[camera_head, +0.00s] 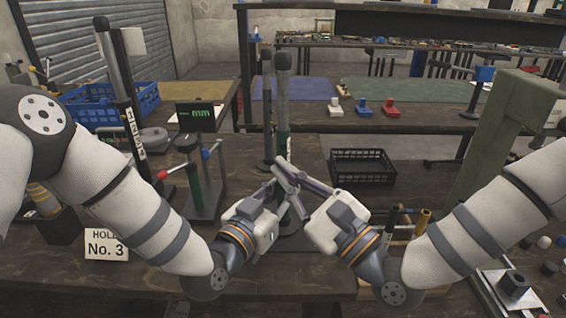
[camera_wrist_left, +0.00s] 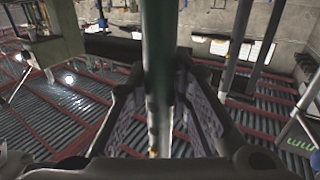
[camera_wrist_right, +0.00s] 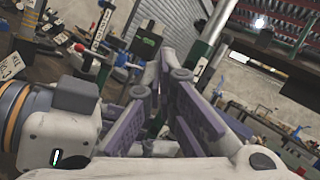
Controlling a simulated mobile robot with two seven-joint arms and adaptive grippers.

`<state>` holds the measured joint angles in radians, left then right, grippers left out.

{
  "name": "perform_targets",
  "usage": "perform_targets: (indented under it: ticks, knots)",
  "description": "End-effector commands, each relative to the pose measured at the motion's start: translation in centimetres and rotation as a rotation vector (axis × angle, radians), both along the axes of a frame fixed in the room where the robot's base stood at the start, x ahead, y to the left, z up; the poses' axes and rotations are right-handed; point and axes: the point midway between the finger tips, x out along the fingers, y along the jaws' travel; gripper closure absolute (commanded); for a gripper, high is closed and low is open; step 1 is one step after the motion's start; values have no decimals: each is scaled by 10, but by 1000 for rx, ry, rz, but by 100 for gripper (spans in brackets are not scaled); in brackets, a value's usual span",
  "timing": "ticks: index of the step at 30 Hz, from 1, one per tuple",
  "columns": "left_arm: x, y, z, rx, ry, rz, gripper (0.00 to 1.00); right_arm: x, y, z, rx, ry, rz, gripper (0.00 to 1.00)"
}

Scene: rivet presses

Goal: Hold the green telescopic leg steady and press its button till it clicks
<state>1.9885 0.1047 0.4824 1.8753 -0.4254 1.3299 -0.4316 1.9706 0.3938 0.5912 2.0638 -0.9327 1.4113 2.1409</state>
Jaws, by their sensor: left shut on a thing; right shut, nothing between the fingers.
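The green telescopic leg (camera_head: 283,142) stands upright on the bench in front of me, with a dark grey upper part. In the right wrist view the leg (camera_wrist_right: 212,35) passes just behind the right fingers (camera_wrist_right: 165,75). I cannot tell whether they touch it; I cannot make out the button.
A black crate (camera_head: 362,167) sits right of the leg. A stand with a green post (camera_head: 194,185) and a red-and-blue handle stands left. A No. 3 sign (camera_head: 106,244) is at the left front. A green-grey frame (camera_head: 497,125) rises at the right.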

Motion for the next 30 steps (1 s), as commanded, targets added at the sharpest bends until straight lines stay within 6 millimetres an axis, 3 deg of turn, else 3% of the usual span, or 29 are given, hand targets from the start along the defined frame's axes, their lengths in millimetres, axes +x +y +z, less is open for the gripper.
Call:
perform_targets:
  ticks: [30]
  knots:
    - [0,0,0,0,0,1,100,9,0,0,-1,-1,0,100]
